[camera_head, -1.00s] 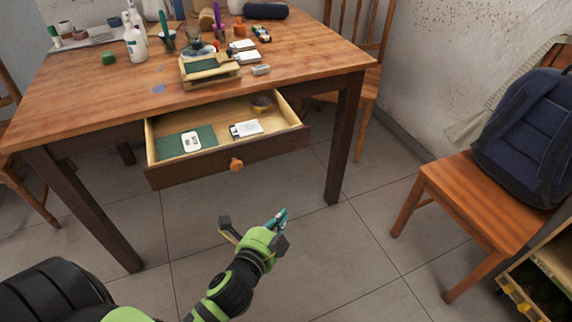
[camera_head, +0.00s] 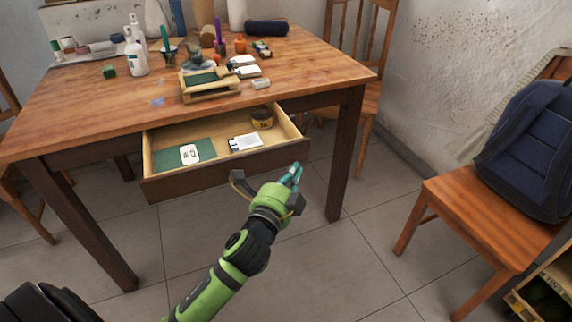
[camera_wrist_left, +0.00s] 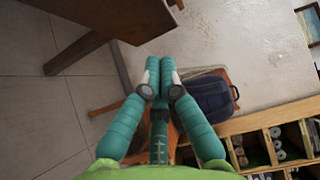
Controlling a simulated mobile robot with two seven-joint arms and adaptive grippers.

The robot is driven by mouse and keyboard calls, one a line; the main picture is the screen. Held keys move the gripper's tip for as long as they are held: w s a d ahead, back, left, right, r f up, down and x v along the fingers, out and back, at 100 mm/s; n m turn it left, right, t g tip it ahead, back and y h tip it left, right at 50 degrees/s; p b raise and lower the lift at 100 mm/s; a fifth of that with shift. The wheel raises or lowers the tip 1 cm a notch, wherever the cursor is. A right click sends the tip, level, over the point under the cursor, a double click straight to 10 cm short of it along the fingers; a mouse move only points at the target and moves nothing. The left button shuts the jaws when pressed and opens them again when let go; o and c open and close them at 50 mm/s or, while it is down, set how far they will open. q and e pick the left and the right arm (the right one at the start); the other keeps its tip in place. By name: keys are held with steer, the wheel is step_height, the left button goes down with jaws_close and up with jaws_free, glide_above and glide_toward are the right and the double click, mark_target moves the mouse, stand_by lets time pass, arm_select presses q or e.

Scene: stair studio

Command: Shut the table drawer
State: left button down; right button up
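The wooden table (camera_head: 110,105) has its drawer (camera_head: 215,174) pulled well out toward me. Inside lie a green sheet with a white card (camera_head: 190,153), a white box-like item (camera_head: 245,142) and a dark, yellow-banded round tin (camera_head: 262,118). My left gripper (camera_head: 296,174), green with teal fingers, is in front of the drawer's right half and hides the knob. In the left wrist view its fingers (camera_wrist_left: 159,66) come together with nothing between them. I cannot tell whether it touches the drawer front. My right gripper is not in view.
Bottles, pens and small boxes crowd the tabletop's back. A wooden chair (camera_head: 440,205) with a blue backpack (camera_head: 535,150) stands at the right, and a shelf (camera_head: 530,290) is at the lower right. The tiled floor (camera_head: 330,280) between is clear.

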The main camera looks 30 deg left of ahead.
mark_target(292, 152)
arm_select(q)
steer(key=shift+w+a, duration=0.35)
steer(key=shift+a, duration=0.2)
steer(key=shift+w+a, duration=0.35)
steer(key=shift+a, duration=0.2)
steer(key=shift+w+a, duration=0.3)
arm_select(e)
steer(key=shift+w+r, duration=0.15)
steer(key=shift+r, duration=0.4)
arm_select(q)
steer(key=shift+a, duration=0.1)
